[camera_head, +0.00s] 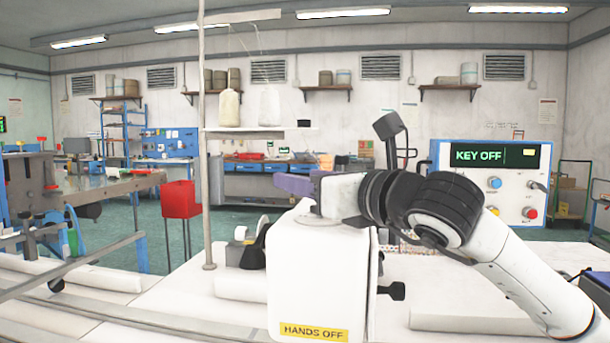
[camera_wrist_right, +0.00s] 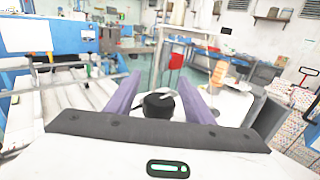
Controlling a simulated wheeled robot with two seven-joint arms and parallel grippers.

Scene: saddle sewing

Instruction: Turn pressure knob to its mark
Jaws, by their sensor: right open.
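The white sewing machine head (camera_head: 318,275) with a yellow "HANDS OFF" label stands front centre in the head view. My right gripper (camera_head: 292,186) has purple fingers and reaches left over its top. In the right wrist view the gripper (camera_wrist_right: 160,82) is open, its fingers apart. A round black knob-like part (camera_wrist_right: 158,106) with a pale line on top shows between the fingers, lower in the picture. I cannot tell whether it is the pressure knob or whether the fingers touch it. A black knob (camera_head: 397,291) sticks out of the machine's right side. My left gripper is out of view.
A thin upright pole (camera_head: 205,150) rises left of the machine. A red bin (camera_head: 180,200) stands further back. White table surface lies around the machine.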

